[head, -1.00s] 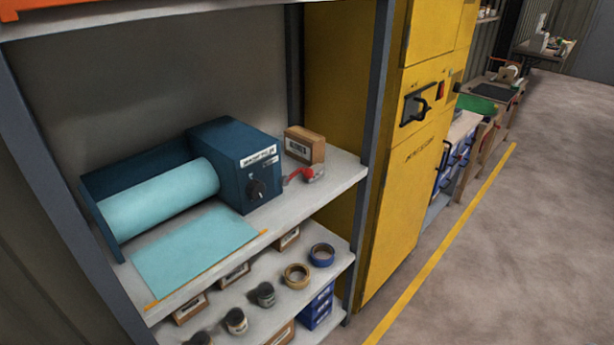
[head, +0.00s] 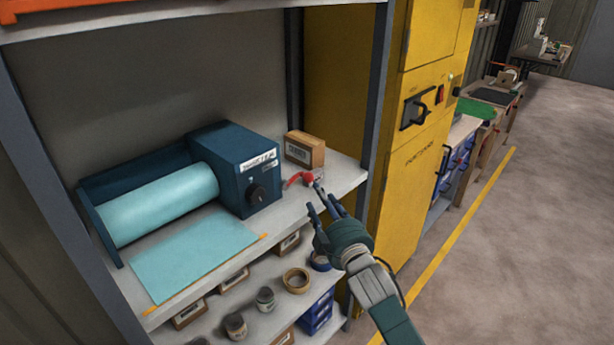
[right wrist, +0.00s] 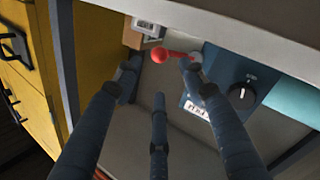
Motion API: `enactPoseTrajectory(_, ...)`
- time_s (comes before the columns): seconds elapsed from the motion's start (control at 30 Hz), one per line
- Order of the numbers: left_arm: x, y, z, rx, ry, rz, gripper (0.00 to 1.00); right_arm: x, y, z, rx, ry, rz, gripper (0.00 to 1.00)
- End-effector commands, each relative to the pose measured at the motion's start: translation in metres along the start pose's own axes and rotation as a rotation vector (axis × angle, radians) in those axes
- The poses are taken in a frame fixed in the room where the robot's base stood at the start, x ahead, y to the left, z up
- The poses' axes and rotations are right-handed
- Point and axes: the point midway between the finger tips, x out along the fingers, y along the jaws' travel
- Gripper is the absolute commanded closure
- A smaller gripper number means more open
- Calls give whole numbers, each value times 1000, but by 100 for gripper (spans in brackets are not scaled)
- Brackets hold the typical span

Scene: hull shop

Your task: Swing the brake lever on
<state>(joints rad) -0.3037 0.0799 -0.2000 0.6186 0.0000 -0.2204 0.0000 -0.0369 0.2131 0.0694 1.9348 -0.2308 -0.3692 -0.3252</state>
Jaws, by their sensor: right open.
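The brake lever (head: 297,180) is a small red handle at the right side of the dark blue roller unit (head: 236,165), on the upper shelf. In the right wrist view the lever (right wrist: 159,54) shows a round red knob and a red bar reaching right towards a grey mount. My right gripper (head: 315,200) is open just in front of the lever. In the right wrist view its spread fingers (right wrist: 160,76) are empty, with the knob between the outer fingertips; I cannot tell whether any finger touches it. My left gripper is out of view.
A cardboard box (head: 305,150) stands behind the lever. The shelf upright and yellow cabinet (head: 415,150) are close on the right. A light blue roll (head: 160,205) lies left. Tape rolls (head: 296,280) and cans sit on the lower shelf. The floor at right is clear.

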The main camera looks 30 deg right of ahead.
Motion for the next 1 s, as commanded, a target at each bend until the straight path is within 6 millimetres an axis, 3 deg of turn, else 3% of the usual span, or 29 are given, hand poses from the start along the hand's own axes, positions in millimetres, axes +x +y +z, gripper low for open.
enactPoseTrajectory(0.27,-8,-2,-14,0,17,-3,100,32,4,-3,0,1,3,58)
enactPoseTrajectory(0.6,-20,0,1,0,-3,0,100,92,2,-2,1,0,1,58)
enactPoseTrajectory(0.8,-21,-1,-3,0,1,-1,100,106,0,-1,1,0,0,58)
enactPoseTrajectory(1.0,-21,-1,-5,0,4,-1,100,108,0,0,0,0,0,58)
